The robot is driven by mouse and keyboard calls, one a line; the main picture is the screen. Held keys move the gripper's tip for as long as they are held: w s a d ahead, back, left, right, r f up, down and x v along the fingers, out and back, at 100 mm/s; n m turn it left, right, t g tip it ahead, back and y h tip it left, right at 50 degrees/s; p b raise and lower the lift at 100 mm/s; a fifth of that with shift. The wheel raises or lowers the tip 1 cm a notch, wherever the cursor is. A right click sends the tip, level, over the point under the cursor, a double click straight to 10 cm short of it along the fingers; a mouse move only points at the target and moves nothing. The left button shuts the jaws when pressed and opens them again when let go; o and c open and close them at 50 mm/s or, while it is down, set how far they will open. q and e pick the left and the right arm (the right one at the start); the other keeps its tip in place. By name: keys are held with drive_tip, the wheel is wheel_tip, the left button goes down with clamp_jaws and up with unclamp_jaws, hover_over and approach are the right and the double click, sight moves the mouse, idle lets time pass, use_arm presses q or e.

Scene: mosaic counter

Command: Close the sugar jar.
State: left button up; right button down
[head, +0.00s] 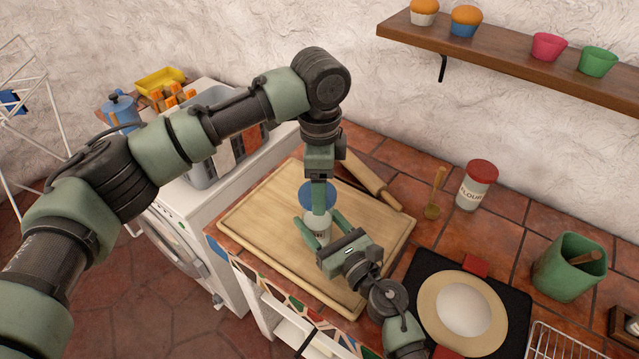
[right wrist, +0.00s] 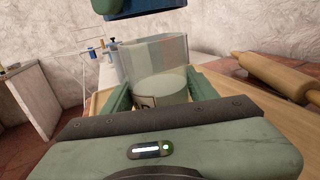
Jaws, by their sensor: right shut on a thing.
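The sugar jar (head: 317,230) stands upright on the wooden board, its front partly hidden by my right gripper. My right gripper (head: 322,226) is shut on the jar, one finger on each side. In the right wrist view the clear jar (right wrist: 160,90) shows between the fingers, with pale contents and part of a dark label. The blue lid (head: 309,193) is held above the jar by my left gripper (head: 319,200), which points down and is seen edge-on. The lid (right wrist: 150,8) shows at the top of the right wrist view, apart from the jar's rim.
A dish rack and blue pot (head: 121,111) are behind my left arm.

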sight(318, 223)
use_arm(q)
drive_tip(key=shift+f, duration=0.15)
drive_tip(key=shift+f, duration=0.75)
drive_tip(key=shift+f, duration=0.6)
drive_tip(key=m, duration=0.6)
drive_tip(key=shift+s+m, duration=0.15)
drive_tip(key=shift+m, duration=0.25)
drive_tip(key=m, duration=0.7)
drive_tip(key=shift+a, duration=0.15)
drive_tip(key=m, duration=0.7)
drive_tip(key=shift+a, duration=0.15)
drive_tip(key=m, duration=0.6)
drive_tip(key=shift+a, duration=0.1)
